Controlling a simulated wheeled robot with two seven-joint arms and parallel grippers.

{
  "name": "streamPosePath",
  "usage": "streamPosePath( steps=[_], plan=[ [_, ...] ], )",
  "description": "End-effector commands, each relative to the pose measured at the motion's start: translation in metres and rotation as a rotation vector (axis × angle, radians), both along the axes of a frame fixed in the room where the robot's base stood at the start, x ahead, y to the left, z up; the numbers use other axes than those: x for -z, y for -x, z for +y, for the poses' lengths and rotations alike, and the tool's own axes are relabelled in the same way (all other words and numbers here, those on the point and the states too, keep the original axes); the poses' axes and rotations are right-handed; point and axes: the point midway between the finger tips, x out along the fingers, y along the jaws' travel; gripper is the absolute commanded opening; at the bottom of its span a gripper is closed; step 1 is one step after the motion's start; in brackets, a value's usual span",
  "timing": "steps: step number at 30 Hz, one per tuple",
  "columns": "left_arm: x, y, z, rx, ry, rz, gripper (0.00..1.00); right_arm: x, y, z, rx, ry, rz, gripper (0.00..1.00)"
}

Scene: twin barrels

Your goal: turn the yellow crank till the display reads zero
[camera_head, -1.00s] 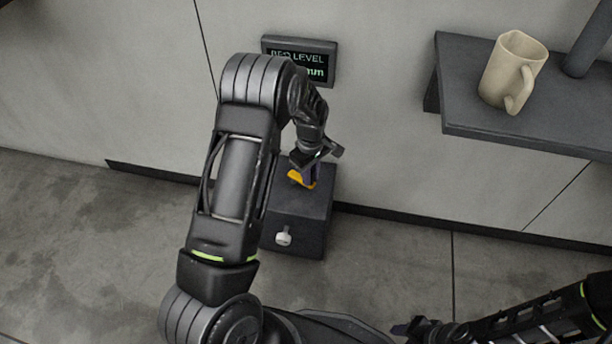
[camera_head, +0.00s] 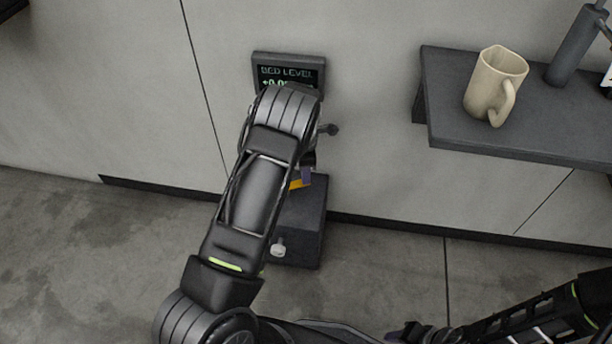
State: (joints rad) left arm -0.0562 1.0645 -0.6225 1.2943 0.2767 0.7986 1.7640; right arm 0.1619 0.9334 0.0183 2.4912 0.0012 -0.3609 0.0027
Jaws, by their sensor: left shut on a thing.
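The yellow crank (camera_head: 297,185) shows as a small yellow piece above the dark box (camera_head: 305,222) on the floor by the wall. My left arm hides most of it. The display (camera_head: 289,72) on the wall reads "BED LEVEL" with a green line below starting "+0.0"; my arm covers the rest of that reading. My right gripper (camera_head: 408,333) is at the bottom edge, far from the crank, its jaws unclear.
A pale knob (camera_head: 278,249) sits on the box's front. A dark shelf (camera_head: 450,110) on the right bears a beige mug (camera_head: 494,85) and a dark grey cylinder (camera_head: 574,45). The floor between box and shelf is clear.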

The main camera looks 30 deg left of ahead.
Motion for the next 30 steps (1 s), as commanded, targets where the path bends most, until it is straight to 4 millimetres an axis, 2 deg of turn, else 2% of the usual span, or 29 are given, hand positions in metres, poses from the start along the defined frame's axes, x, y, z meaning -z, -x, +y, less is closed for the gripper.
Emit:
streamPosePath(
  steps=[9,22,23,30],
  plan=[
    [-0.0006,-0.0054,0.0057,-0.112,-0.001,-0.003,0.0,-0.0005,0.0002,0.0,0.0,0.0,0.0,0.36],
    [-0.0005,-0.0054,0.0064,-0.123,-0.001,-0.003,0.0,-0.0005,0.0001,0.0,0.0,0.0,0.0,0.36],
    [-0.0005,-0.0054,0.0064,-0.122,-0.001,-0.003,0.2,-0.0005,0.0,0.0,0.0,0.0,0.0,0.36],
    [-0.0002,-0.0049,0.0062,-0.122,-0.001,-0.001,0.39,-0.0005,0.0,0.0,0.0,0.0,0.0,0.36]
  ],
)
